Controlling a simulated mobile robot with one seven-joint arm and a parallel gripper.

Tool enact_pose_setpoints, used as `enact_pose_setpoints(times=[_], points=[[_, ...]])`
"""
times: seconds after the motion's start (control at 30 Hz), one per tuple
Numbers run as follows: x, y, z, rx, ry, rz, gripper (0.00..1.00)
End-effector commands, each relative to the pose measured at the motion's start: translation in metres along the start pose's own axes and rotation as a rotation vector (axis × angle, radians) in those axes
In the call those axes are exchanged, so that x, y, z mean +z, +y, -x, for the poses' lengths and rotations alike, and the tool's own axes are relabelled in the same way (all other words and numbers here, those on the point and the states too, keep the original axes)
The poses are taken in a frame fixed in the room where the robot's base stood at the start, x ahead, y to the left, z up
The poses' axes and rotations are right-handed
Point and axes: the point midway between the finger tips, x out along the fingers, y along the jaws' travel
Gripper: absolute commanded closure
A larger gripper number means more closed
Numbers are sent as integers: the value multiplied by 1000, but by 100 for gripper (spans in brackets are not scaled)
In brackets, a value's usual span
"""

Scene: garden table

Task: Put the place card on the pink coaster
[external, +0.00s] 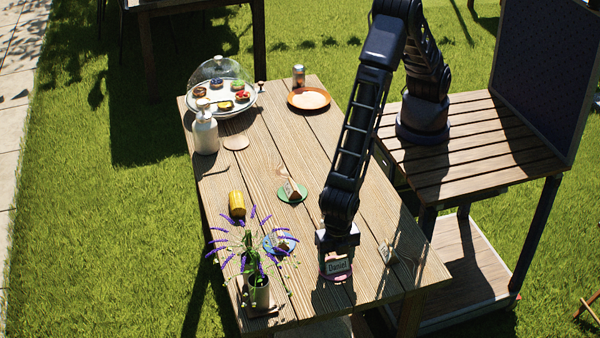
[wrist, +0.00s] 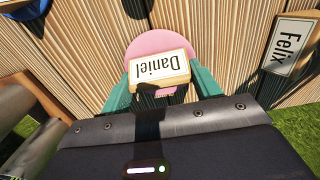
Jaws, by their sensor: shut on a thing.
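The place card (external: 338,266) reads "Daniel" and sits at the tip of my gripper (external: 337,262) near the front of the table. In the wrist view the card (wrist: 158,69) is between the green fingers of my gripper (wrist: 160,85), which are shut on it. The pink coaster (wrist: 150,46) lies on the table directly behind and under the card in that view; its near part is hidden. In the external view only the edge of the pink coaster (external: 336,279) shows below the card. I cannot tell whether the card touches the coaster.
A card reading "Felix" (wrist: 288,45) stands to the right in the wrist view. A green coaster (external: 301,196) with a card, a blue coaster (external: 267,245), a yellow cup (external: 237,204) and a lavender vase (external: 259,292) are left of my gripper. Bare planks lie between.

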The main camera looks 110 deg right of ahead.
Motion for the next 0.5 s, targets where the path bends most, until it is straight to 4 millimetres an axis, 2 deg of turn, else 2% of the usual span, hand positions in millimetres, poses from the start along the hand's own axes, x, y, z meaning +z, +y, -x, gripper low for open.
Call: enact_pose_setpoints(times=[0.3,0.33,0.43,0.5], points=[[0,0,-2,0,0,0,59],[0,0,-3,0,0,0,35],[0,0,-2,0,0,0,15],[0,0,-2,0,0,0,15]])
